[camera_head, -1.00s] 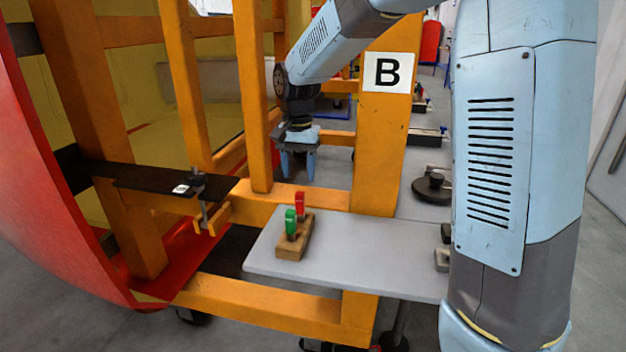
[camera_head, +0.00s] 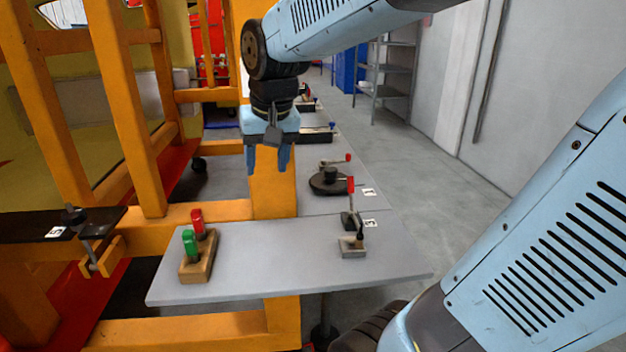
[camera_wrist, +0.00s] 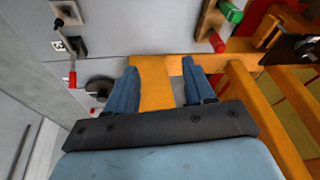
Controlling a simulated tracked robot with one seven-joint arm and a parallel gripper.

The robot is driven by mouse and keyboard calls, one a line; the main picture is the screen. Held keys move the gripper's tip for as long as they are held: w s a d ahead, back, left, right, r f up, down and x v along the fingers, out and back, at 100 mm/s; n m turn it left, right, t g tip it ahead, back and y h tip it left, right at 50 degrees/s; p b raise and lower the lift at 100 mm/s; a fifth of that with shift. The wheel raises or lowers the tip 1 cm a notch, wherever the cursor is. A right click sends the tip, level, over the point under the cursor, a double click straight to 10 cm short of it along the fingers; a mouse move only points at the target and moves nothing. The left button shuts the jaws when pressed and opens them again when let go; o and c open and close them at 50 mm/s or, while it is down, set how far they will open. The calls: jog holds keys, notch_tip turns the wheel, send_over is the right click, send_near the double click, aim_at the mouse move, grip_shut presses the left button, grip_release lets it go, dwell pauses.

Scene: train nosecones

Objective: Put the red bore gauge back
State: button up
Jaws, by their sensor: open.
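The red bore gauge (camera_head: 197,222) stands upright at a wooden block (camera_head: 198,268) on the grey shelf, with a green gauge (camera_head: 189,246) beside it. In the wrist view the red gauge (camera_wrist: 217,43) shows at the top right, beside the green one (camera_wrist: 229,12). How deep it sits in the block I cannot tell. My gripper (camera_head: 268,163) is open and empty, fingers down, above and to the right of the block, in front of the orange post. In the wrist view nothing is between its fingers (camera_wrist: 160,82).
A red-handled clamp (camera_head: 351,225) stands right of the block on the grey shelf (camera_head: 290,265). A round black tool (camera_head: 329,181) lies behind it. The orange post (camera_head: 272,195) rises at the shelf's back edge. A black plate with a clamp (camera_head: 88,232) is at left. The shelf's middle is clear.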

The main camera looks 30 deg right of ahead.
jog(key=s+d+n+t, duration=0.1)
jog(key=s+d, duration=0.3)
jog(key=s, duration=0.6)
jog(key=shift+d+f+t, duration=0.25)
jog(key=shift+f+t, duration=0.05)
jog(key=shift+t, duration=0.2)
